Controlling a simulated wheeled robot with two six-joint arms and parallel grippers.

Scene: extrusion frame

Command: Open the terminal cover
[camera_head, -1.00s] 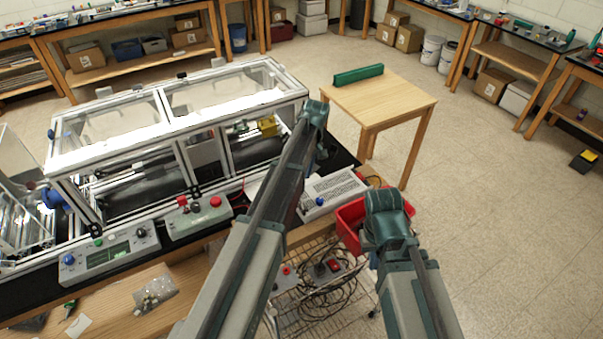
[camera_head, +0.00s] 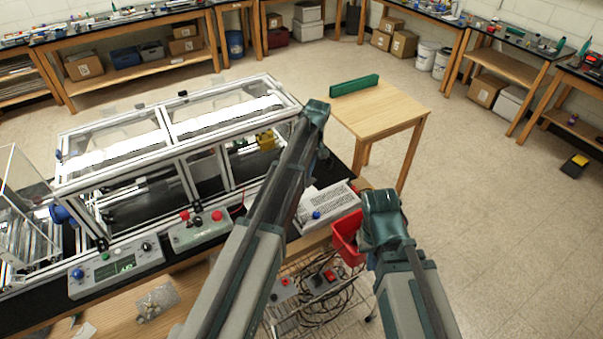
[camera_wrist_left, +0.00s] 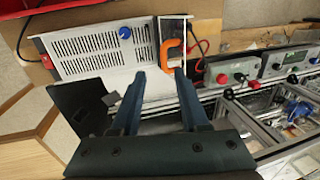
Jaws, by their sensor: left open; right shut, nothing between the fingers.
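A white perforated power supply box (camera_head: 330,203) with a blue knob sits on the bench, left of my right arm. In the left wrist view, the box (camera_wrist_left: 92,50) has a clear cover with an orange handle (camera_wrist_left: 171,50) at its right end; I take this as the terminal cover. I cannot tell whether it is lifted at all. My left gripper (camera_wrist_left: 159,74) is open and empty, its fingertips just below the handle in the picture, not visibly touching it. In the head view my left gripper is hidden. My right gripper (camera_head: 371,262) shows only as a sliver below its arm, shut and empty.
A framed machine with clear panels (camera_head: 165,135) fills the left. A control box with red buttons (camera_head: 200,230) stands before it. A red bin (camera_head: 347,238) is beside my right arm. A wooden table (camera_head: 385,118) with a green block stands behind.

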